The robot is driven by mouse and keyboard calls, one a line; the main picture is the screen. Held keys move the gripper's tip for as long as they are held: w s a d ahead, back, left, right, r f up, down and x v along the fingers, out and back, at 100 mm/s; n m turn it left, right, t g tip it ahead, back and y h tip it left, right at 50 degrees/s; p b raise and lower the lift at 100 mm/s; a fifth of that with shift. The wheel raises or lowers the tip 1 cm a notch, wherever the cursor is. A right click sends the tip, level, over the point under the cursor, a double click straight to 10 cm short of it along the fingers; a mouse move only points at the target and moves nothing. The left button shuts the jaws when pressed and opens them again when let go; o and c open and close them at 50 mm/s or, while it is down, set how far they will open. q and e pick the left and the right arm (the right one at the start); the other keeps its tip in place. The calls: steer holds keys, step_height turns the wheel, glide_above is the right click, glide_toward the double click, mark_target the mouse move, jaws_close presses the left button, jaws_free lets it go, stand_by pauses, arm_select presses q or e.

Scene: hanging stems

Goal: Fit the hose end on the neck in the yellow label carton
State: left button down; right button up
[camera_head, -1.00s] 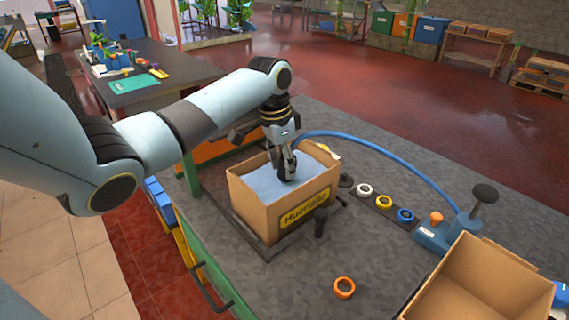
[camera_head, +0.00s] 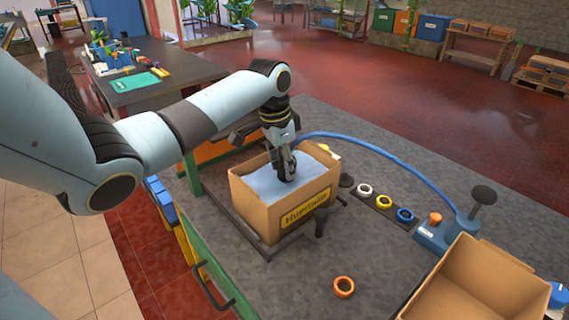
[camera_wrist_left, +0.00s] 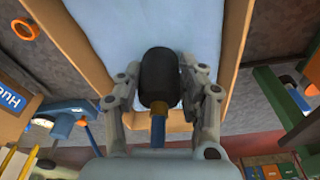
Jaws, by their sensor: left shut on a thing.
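The open cardboard carton with the yellow label (camera_head: 262,216) stands on the grey table in the head view. A pale blue bag (camera_head: 262,186) fills it almost to the rim. My left gripper (camera_head: 286,163) points down into the carton, shut on the black hose end (camera_wrist_left: 158,78), with a brass collar and blue hose (camera_wrist_left: 157,132) behind it in the wrist view. The hose end is over or against the bag; I cannot tell if it touches. The neck is not visible, perhaps hidden by the hose end. My right gripper is not in view.
The blue hose (camera_head: 385,152) arches right to a blue pump unit (camera_head: 432,236) with a black handle. White (camera_head: 364,190), yellow (camera_head: 384,202) and blue rings (camera_head: 404,215) lie between. An orange ring (camera_head: 343,287) and an empty carton (camera_head: 480,285) are nearer. A black post (camera_head: 321,222) stands before the labelled carton.

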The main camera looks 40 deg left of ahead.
arm_select(q)
steer(key=shift+f, duration=0.6)
stand_by(0.5)
stand_by(0.3)
steer(key=shift+c, duration=1.6)
jaws_free()
steer(key=shift+r, duration=0.15)
steer(key=shift+r+p, duration=1.35)
steer(key=shift+p, duration=0.4)
steer(key=shift+r+p, duration=0.5)
steer(key=shift+r, duration=3.8)
